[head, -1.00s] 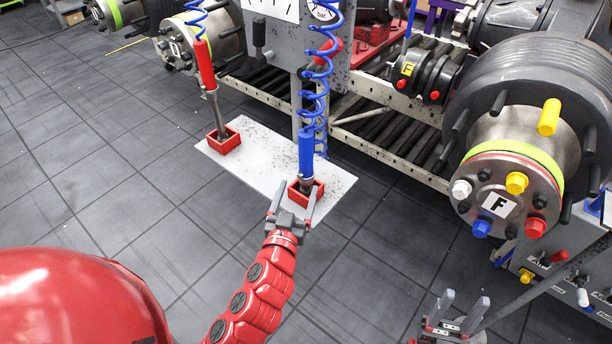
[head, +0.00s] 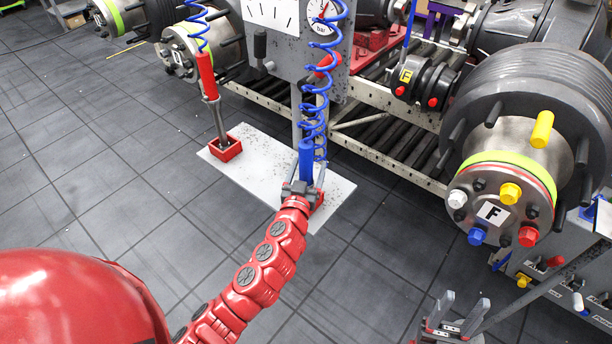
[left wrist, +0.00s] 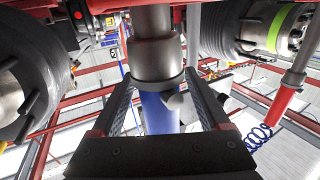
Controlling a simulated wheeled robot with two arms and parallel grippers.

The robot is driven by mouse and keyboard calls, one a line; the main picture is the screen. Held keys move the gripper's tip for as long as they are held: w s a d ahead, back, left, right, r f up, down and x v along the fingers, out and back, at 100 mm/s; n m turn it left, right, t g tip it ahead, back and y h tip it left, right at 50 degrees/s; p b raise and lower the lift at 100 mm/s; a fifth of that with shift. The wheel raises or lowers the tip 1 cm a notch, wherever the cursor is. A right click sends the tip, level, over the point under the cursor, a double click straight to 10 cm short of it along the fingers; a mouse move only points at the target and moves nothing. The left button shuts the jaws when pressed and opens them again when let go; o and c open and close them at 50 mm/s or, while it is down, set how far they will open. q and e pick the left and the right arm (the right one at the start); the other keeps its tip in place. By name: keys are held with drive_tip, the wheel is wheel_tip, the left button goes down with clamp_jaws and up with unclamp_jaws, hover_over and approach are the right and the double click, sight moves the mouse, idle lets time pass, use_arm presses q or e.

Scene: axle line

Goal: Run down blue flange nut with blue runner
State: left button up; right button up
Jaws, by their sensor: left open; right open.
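The blue runner (head: 306,158) stands upright in its red holder (head: 318,196) on the white floor plate, with a coiled blue hose above it. My left gripper (head: 302,186) is at the runner, its open fingers on either side of it. In the left wrist view the runner's blue body (left wrist: 158,112) and grey collar (left wrist: 155,60) lie between the open fingers (left wrist: 155,100). The blue flange nut (head: 477,235) sits at the lower left of the hub face marked F (head: 493,212). My right gripper (head: 455,312) is open and empty at the lower right.
A red runner (head: 207,78) stands in another red holder (head: 222,150) to the left. White, yellow and red nuts sit on the same hub face. A grey bin unit (head: 560,285) stands below the hub. The tiled floor in front is clear.

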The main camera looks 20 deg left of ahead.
use_arm(q)
drive_tip(key=shift+w, duration=0.2)
clamp_jaws()
idle(0.3)
idle(1.0)
